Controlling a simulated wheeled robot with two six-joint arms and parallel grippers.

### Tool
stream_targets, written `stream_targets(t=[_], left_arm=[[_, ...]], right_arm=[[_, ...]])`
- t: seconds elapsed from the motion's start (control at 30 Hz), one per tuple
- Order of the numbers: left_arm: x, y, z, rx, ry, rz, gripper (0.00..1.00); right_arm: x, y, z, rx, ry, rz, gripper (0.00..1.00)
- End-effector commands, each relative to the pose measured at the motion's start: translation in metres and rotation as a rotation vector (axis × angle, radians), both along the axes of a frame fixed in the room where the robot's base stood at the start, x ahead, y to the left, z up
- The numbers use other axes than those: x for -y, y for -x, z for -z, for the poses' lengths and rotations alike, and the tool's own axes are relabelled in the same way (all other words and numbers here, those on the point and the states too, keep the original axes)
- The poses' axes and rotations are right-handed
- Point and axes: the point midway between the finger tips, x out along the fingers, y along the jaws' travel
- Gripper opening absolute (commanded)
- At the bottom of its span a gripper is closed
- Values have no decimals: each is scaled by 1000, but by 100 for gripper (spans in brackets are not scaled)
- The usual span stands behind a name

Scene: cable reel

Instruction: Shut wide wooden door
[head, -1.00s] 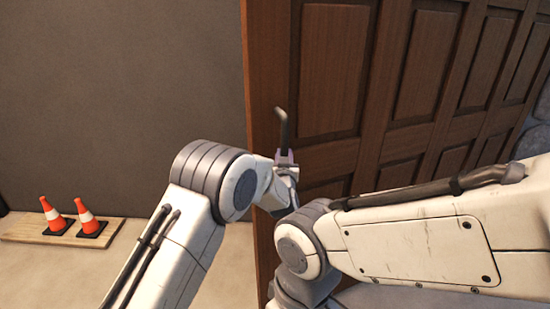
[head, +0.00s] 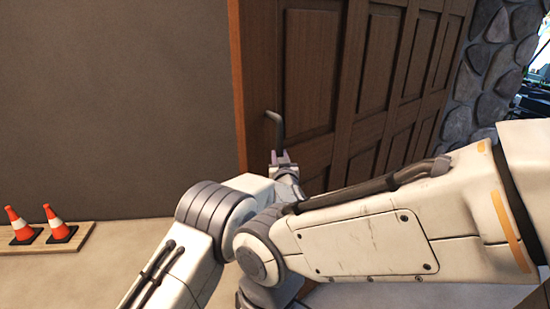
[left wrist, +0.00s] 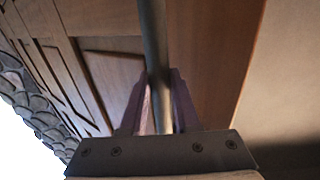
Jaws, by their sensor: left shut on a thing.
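The wide wooden door (head: 310,75) with dark raised panels fills the middle of the head view, standing at an angle with its free edge on the left. A dark bar handle (head: 279,126) stands out near that edge. My left gripper (head: 283,160) is shut on the handle; its purple fingers are on both sides of the bar. The left wrist view shows the same gripper (left wrist: 158,105) around the handle bar (left wrist: 155,45), with the door panels (left wrist: 95,25) behind. My right gripper is not seen.
A grey-brown wall (head: 120,100) is on the left. Two orange cones (head: 20,225) stand on a wooden board (head: 80,240) on the floor at lower left. A stone wall (head: 490,65) is beyond the door on the right.

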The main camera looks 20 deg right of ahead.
Motion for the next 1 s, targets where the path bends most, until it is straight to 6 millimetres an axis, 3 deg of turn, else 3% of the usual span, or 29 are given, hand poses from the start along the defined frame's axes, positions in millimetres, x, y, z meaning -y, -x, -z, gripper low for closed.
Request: stream_targets(t=[0.37, 0.4, 0.47, 0.5, 0.83, 1.0], left_arm=[[10, 2, -4, 7, 3, 11, 0], [10, 2, -4, 7, 3, 12, 34], [10, 2, -4, 7, 3, 11, 56], [9, 2, -4, 7, 3, 10, 60], [2, -1, -6, 4, 4, -1, 60], [-4, -2, -29, 5, 5, -7, 60]], right_arm=[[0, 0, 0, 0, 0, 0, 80], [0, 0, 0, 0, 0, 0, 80], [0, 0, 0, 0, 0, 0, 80], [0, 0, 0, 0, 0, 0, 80], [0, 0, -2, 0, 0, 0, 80], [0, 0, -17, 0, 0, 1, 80]])
